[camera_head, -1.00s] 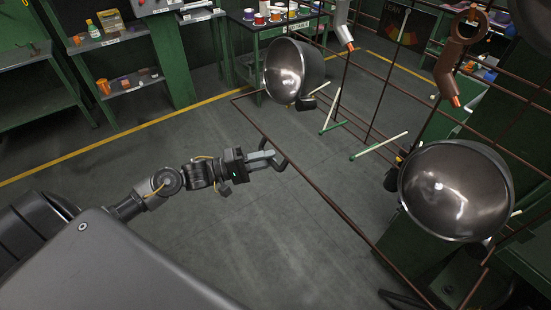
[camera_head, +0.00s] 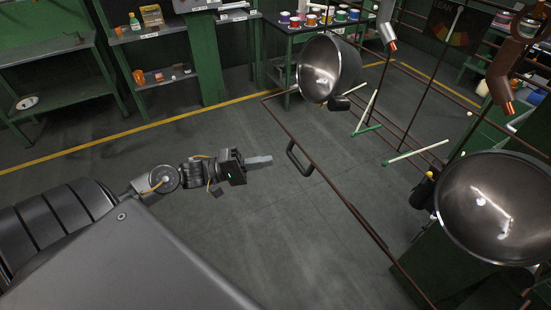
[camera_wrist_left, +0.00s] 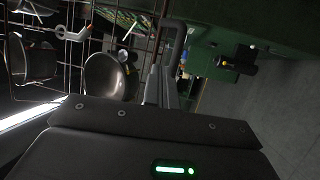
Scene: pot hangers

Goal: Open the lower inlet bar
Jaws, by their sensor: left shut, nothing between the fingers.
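The lower inlet bar (camera_head: 335,192) is a thin brown bar running from upper left to lower right in the head view. A black U-shaped handle (camera_head: 291,160) sits on its near side. My left gripper (camera_head: 270,160) points right at the handle, its fingers shut and empty. A small gap shows between fingertips and handle in the head view. In the left wrist view the shut fingers (camera_wrist_left: 158,85) point up towards a dark bent handle (camera_wrist_left: 172,35); whether they touch cannot be told there. My right gripper is not in view.
Metal bowl-shaped pots hang beyond the bar, one at the back (camera_head: 322,68) and one at right (camera_head: 490,205). Green-and-white rods (camera_head: 415,152) stick out among the brown rails. A green shelf (camera_head: 150,80) stands at the back left. The floor left of the bar is clear.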

